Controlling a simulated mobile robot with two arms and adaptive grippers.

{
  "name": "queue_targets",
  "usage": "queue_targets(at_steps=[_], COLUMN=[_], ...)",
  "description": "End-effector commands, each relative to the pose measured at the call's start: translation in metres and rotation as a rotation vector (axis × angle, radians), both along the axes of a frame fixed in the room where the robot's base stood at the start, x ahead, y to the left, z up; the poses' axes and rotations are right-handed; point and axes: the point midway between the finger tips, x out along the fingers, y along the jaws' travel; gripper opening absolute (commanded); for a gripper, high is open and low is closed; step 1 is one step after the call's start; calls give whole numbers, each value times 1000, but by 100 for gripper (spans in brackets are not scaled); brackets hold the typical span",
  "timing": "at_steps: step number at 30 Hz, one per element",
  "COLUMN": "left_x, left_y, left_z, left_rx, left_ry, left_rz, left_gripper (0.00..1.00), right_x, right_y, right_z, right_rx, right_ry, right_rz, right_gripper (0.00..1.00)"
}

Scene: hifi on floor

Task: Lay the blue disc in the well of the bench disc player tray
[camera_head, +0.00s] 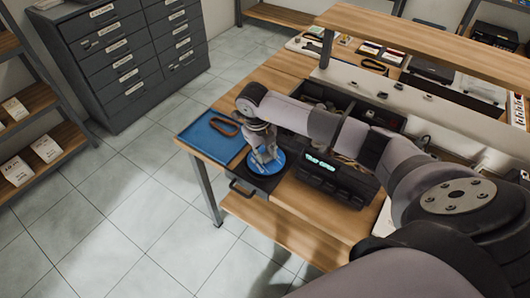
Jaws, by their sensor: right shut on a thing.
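The blue disc (279,167) is at my right gripper's fingertips, over a dark tray (262,182) at the near left part of the bench. The dark tray is beside a black player (335,183) with a lit display. My right gripper (265,158) points down and is shut on the disc. The disc looks about level. I cannot tell whether it touches the tray or hangs just above it. The well is hidden under the disc and gripper. My left gripper is not in view.
A blue mat (205,143) with a brown loop (224,126) lies left of the disc on the wooden bench (278,75). A raised shelf (440,45) runs along the back. Dark drawer cabinets (125,55) stand behind the open tiled floor (120,200).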

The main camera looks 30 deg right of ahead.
Motion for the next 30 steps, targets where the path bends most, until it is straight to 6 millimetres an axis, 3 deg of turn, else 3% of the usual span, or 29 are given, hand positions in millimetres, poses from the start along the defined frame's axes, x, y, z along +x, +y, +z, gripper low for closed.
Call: queue_targets(at_steps=[30], left_x=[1], left_y=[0], left_z=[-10], left_rx=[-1], left_ry=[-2], left_rz=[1], left_gripper=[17], right_x=[0], right_y=[0], right_z=[-11], right_rx=[-1], right_ry=[-1], right_rz=[0], right_gripper=[0])
